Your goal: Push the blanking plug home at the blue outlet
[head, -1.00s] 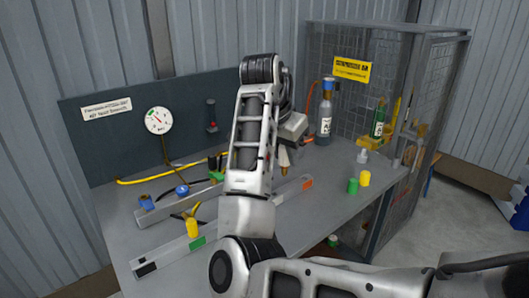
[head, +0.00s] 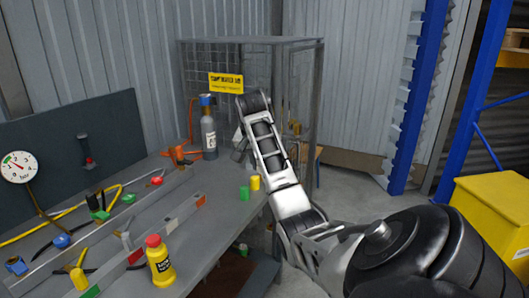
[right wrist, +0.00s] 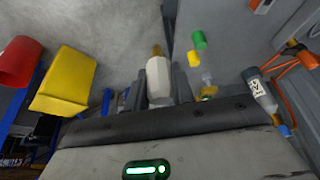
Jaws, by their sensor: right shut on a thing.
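My right gripper (head: 240,148) is partly hidden by its own arm, above the bench's right part near the mesh cage. In the right wrist view it is shut on a cream piece with a brass-coloured tip (right wrist: 158,78); I cannot tell for sure that this is the blanking plug. In the head view one blue fitting (head: 62,241) lies among the hoses at the left, and another blue fitting (head: 15,265) is at a rail's near left end. I cannot tell which is the blue outlet. The held piece is far from both. My left gripper is out of view.
Green (head: 244,193) and yellow (head: 255,182) cylinders stand near the bench's right edge. A grey bottle (head: 209,135) stands behind, by the cage (head: 298,80). A yellow bottle with a red cap (head: 160,262) is in front. Rails and hoses crowd the left. A yellow bin (head: 490,215) stands right.

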